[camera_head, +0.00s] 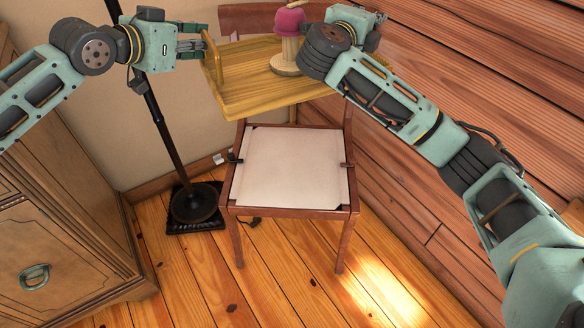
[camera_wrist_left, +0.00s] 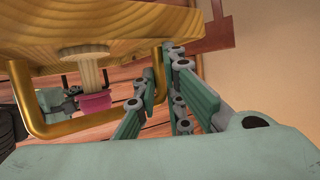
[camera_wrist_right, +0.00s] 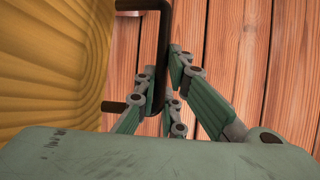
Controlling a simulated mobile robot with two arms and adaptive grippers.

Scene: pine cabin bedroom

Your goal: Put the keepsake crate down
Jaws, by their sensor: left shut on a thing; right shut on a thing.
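The keepsake crate (camera_head: 245,97) looks like a shallow tray of yellow striped wood with upright handles. It is held in the air above the back part of a chair. My left gripper (camera_head: 198,46) is shut on its left handle (camera_head: 214,63), which shows as a golden bar in the left wrist view (camera_wrist_left: 95,125). My right gripper (camera_head: 374,18) is at the crate's right side. In the right wrist view it is shut on a dark handle (camera_wrist_right: 163,40) beside the crate's wood (camera_wrist_right: 50,70). My right arm hides part of that side.
A pink-topped pale wooden stand (camera_head: 287,52) is upright on the crate. The chair (camera_head: 295,168) below has a bare cream seat. A black pole with a round base (camera_head: 194,203) stands left of it. A wooden cabinet (camera_head: 60,230) is at the left; plank wall at the right.

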